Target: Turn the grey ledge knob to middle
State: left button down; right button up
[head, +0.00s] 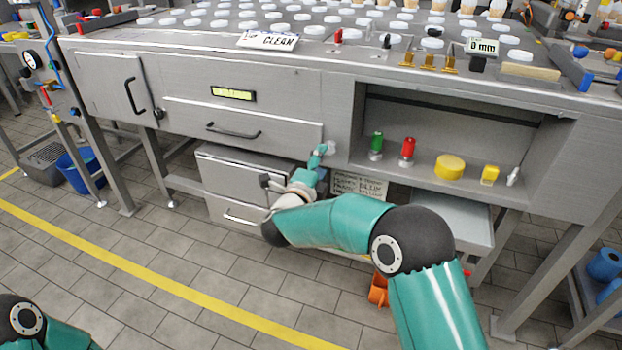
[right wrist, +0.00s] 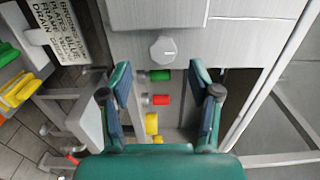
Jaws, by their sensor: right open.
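The grey knob (right wrist: 163,49) shows in the right wrist view as a faceted knob with a pale pointer mark, on a grey metal face. In the head view a small pale grey shape (head: 329,147) just beyond my fingers seems to be this knob, partly hidden by them. My right gripper (right wrist: 160,72) is open, its two teal fingers to the left and right of the knob's line in the wrist view. Nothing is between the fingertips, and contact with the knob is not visible. In the head view this gripper (head: 318,158) is small and points at the cabinet front.
A shelf right of the gripper holds a green knob (head: 376,144), a red knob (head: 407,150) and a yellow round piece (head: 450,167). A drawer handle (head: 233,132) is at left. A printed sign (head: 358,188) hangs below. Floor in front is mostly clear.

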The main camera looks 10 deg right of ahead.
jog(key=v, duration=0.7)
jog(key=shift+s+a, duration=0.1)
jog(key=shift+s, duration=0.05)
